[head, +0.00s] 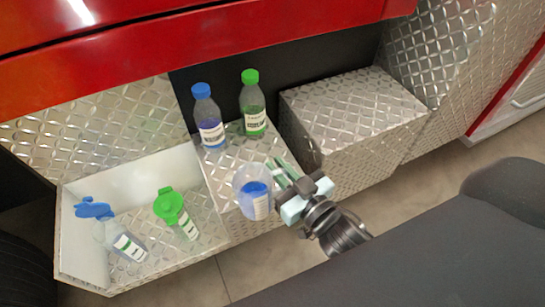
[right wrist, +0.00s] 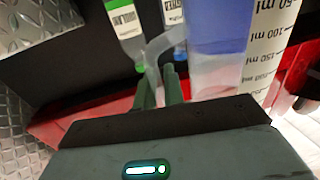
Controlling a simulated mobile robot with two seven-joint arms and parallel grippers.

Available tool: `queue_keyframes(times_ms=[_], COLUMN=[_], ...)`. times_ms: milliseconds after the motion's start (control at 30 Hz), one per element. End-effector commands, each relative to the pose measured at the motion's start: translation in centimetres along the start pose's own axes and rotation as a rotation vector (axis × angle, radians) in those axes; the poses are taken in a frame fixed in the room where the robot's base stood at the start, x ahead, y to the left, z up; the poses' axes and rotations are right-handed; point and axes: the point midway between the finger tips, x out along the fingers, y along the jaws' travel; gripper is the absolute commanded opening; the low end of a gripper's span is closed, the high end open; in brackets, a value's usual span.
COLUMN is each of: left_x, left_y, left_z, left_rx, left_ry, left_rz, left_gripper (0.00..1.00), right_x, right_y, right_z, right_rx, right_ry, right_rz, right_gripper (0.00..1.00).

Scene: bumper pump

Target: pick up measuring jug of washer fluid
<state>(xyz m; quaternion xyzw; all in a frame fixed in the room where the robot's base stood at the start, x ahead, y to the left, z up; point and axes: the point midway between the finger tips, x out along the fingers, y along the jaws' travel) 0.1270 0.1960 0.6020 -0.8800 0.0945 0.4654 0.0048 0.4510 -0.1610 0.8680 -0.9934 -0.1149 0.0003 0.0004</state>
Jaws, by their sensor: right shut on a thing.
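The measuring jug (head: 253,196) is clear, with blue washer fluid inside and a printed scale on its side. It is at the front of the middle metal step; I cannot tell whether it touches the surface. In the right wrist view the jug (right wrist: 220,50) shows close up with its ml marks and blue fluid. My right gripper (head: 280,174) comes from the right and is shut on the jug's handle. In the right wrist view its fingers (right wrist: 160,88) meet around the clear handle. My left gripper is not in view.
A blue-capped bottle (head: 208,120) and a green-capped bottle (head: 252,105) stand behind the jug on the step (head: 226,166). An open bin (head: 85,268) at left holds containers with blue and green tops. A metal box (head: 352,112) stands at right. Red bodywork (head: 180,45) hangs above.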

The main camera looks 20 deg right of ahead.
Motion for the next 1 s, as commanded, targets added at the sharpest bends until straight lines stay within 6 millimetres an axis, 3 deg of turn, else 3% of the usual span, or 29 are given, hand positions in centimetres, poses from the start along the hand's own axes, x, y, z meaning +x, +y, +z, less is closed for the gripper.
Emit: queue_keyframes(times_ms=[433, 1000], left_x=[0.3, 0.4], left_y=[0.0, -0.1], left_z=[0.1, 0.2], left_rx=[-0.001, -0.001], left_ry=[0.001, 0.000], left_rz=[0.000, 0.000], left_gripper=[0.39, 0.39], right_x=[-3.8, -5.2], right_y=[-0.7, -1.0], right_z=[-0.4, -0.6], right_rx=[0.000, 0.000], right_ry=[0.002, 0.002], right_rz=[-0.001, 0.000], right_gripper=[0.00, 0.00])
